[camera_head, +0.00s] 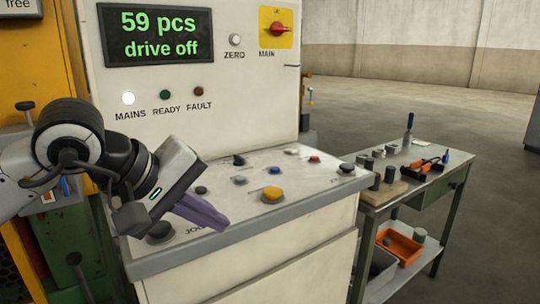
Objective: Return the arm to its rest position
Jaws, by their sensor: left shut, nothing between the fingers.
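My left gripper (203,213) comes in from the left and hangs over the left part of the control desk (300,205). Its fingers are shut with nothing between them, and they point down and to the right. It appears close above the desk's front edge, near a dark button (161,231) at the front left. I cannot tell whether the fingers touch the panel. My right gripper is not in view.
The white cabinet (225,110) rises behind the desk with a display (158,34) reading "59 pcs drive off" and a lit MAINS lamp (128,98). A red-yellow main switch (277,28) is at upper right. A workbench (440,180) with tools stands right; floor beyond is open.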

